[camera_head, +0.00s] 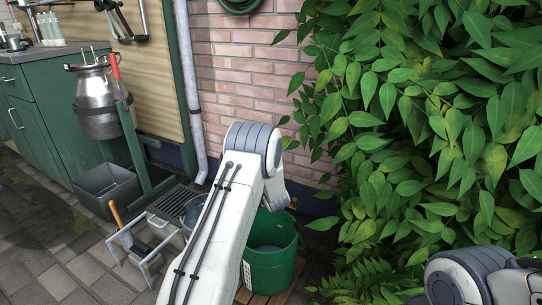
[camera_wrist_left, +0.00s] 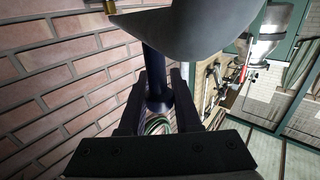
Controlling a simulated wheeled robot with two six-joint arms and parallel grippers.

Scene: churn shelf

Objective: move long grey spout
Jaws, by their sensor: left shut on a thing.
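In the left wrist view my left gripper (camera_wrist_left: 157,90) is shut on a dark stem of what appears to be the long grey spout (camera_wrist_left: 155,66). A broad, curved grey part (camera_wrist_left: 195,32) lies across the top of that view, in front of the fingers; whether it is one piece with the stem I cannot tell. In the head view the left gripper and the held thing are hidden behind my white left arm. My right gripper is not seen; only part of my right arm shows at the lower right.
A green bucket (camera_head: 268,266) stands on a wooden pallet beyond my arm. A metal churn (camera_head: 97,100), a grey tub (camera_head: 106,188) and a white wire rack (camera_head: 148,268) stand to the left. A light grey downpipe (camera_head: 188,75) runs down the brick wall. Dense leaves (camera_head: 420,120) fill the right.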

